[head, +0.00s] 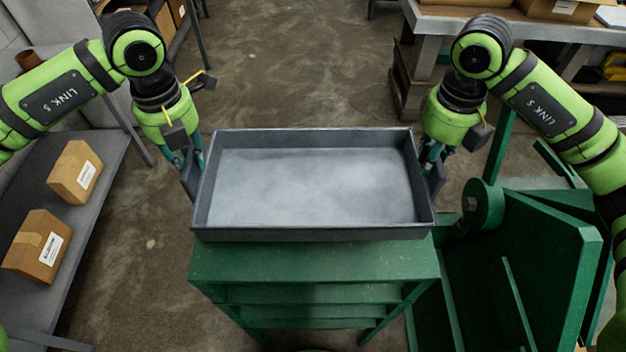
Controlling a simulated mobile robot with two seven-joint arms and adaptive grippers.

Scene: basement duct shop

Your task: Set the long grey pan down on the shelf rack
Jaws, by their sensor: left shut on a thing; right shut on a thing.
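The long grey pan (312,234) is a shallow, empty rectangular tray, held level across the middle of the head view. My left gripper (193,172) is shut on its left end wall. My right gripper (434,178) is shut on its right end wall. The green shelf rack (312,265) stands below the pan, with a flat top and several shelves under it. The pan covers the far part of the rack's top. Whether the pan touches the top or hangs above it, I cannot tell.
A green machine with a wheel (483,205) stands close to the rack's right. A grey shelf (100,150) with cardboard boxes (76,170) (36,245) is at the left. A workbench (430,20) stands at the back right. Bare floor (290,70) lies beyond the pan.

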